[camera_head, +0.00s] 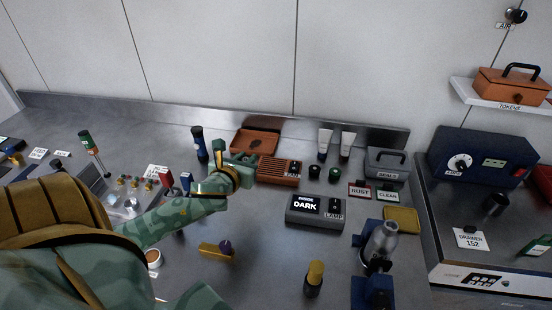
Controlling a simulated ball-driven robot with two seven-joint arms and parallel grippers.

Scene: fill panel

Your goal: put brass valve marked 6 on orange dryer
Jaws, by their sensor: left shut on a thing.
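My left gripper (246,160) reaches in from the left, above the back of the bench. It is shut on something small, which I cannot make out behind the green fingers. An orange tray-like thing (268,134) lies just behind the gripper, and an orange box with a slotted front (278,171) stands just right of it. I cannot tell which of these is the orange dryer. Several small brass-coloured pieces (148,184) stand on a panel at the left. No mark 6 is legible. My right gripper is not in view.
A grey box reading DARK (315,211) stands right of centre. A dark blue flashlight (199,143) stands left of the gripper.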

